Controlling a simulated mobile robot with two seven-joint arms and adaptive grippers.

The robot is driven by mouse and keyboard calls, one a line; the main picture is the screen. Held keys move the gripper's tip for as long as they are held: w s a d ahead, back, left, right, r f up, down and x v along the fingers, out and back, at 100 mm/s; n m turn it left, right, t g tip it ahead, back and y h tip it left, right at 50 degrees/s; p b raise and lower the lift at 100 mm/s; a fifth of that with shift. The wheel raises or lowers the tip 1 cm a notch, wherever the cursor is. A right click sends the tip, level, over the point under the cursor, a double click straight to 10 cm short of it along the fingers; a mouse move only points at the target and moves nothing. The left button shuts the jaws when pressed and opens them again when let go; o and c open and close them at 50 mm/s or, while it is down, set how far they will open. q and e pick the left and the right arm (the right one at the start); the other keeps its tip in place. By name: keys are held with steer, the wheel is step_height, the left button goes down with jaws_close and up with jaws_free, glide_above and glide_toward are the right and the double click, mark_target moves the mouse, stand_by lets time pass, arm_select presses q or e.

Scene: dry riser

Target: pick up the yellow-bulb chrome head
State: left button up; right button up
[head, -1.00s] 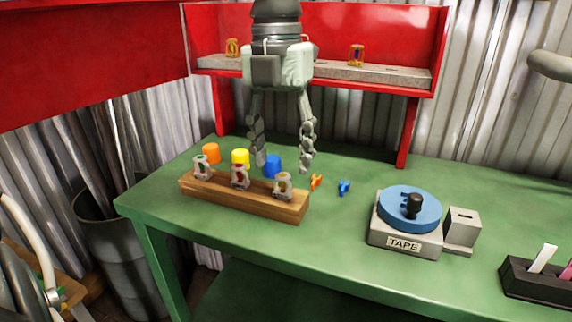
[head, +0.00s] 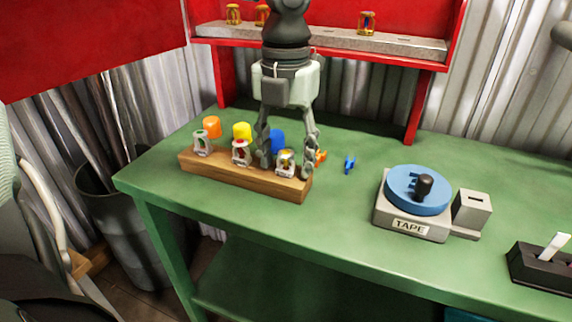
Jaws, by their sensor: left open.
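The yellow-bulb chrome head (head: 285,163) stands upright at the right end of a wooden block (head: 240,178) on the green bench. My left gripper (head: 287,168) points down over it, open. Its fingers come down on either side of this head in the picture; I cannot tell whether they touch it. A red-bulb chrome head (head: 240,153) stands in the middle of the block and a green-bulb one (head: 202,145) at the left end. My right gripper is not in view.
Orange (head: 212,127), yellow (head: 242,131) and blue (head: 278,139) caps stand behind the block. Orange (head: 320,156) and blue (head: 349,164) small pieces lie to its right. Brass heads (head: 367,21) stand on the red unit's shelf.

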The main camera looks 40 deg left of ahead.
arm_select(q)
steer(key=shift+c, duration=0.5)
jaws_close()
steer(key=shift+r, duration=0.15)
